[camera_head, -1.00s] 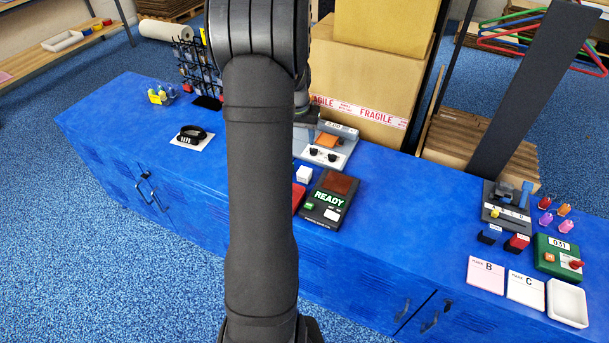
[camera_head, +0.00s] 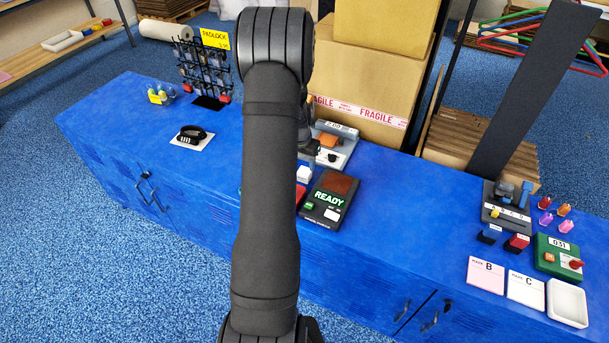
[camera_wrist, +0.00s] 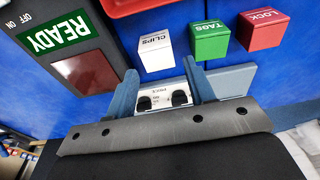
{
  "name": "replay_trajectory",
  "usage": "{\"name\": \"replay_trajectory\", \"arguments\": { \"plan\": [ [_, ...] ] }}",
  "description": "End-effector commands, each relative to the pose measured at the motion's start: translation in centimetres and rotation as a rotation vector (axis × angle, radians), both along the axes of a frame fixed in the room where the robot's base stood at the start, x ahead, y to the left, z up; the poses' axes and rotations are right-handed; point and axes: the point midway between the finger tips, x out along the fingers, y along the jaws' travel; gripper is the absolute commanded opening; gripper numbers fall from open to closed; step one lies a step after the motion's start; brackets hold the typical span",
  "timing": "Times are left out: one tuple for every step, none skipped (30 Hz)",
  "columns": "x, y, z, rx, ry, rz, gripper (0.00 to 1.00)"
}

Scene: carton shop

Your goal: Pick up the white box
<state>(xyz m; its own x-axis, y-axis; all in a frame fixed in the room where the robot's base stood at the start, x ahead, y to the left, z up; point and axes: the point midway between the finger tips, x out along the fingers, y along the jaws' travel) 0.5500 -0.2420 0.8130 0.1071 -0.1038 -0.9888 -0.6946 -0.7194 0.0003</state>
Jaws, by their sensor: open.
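The white box (camera_wrist: 155,53), lettered CLIPS, stands on the blue top in the wrist view. It also shows in the head view (camera_head: 303,174), just right of my arm and partly hidden by it. My gripper (camera_wrist: 160,69) is open, with its two blue fingers spread and nothing between them. In the wrist view the white box lies just beyond the fingertips, roughly in line with the gap. I cannot tell how high the fingers are above the top. In the head view my arm hides most of the gripper.
A green TAGS box (camera_wrist: 209,41) and a red LOCK box (camera_wrist: 263,30) stand right of the white box in the wrist view. A red tray (camera_wrist: 140,5) lies beyond it. The READY panel (camera_head: 328,199) is close by. A grey device (camera_head: 335,150) stands behind.

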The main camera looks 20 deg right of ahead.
Motion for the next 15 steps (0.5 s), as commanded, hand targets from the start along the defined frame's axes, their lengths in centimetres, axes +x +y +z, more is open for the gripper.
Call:
{"name": "replay_trajectory", "arguments": {
  "plan": [
    [0.0,0.0,-0.2,0.0,0.0,0.0,0.49],
    [0.0,-0.1,-0.4,0.001,0.001,0.0,0.49],
    [0.0,-0.1,-0.7,0.001,0.001,0.0,0.49],
    [0.0,-0.2,-1.0,0.001,0.001,0.0,0.49],
    [0.0,-0.2,-1.4,0.001,0.001,0.0,0.49],
    [0.0,-0.3,-2.1,0.001,0.002,0.0,0.49],
    [0.0,-0.4,-2.5,0.001,0.003,0.0,0.49],
    [0.0,-0.5,-3.0,0.001,0.002,0.0,0.49],
    [0.1,-0.6,-3.6,0.001,0.002,0.0,0.49],
    [0.1,-0.6,-4.0,0.001,0.002,0.0,0.49],
    [0.2,-0.6,-4.3,0.001,0.001,0.0,0.49],
    [0.2,-0.7,-4.7,0.001,0.001,0.0,0.49],
    [0.3,-0.7,-4.9,0.001,0.001,0.0,0.49],
    [0.3,-0.7,-5.1,0.001,0.001,0.0,0.49],
    [0.4,-0.8,-5.2,0.001,-0.001,0.0,0.49]
  ]
}}
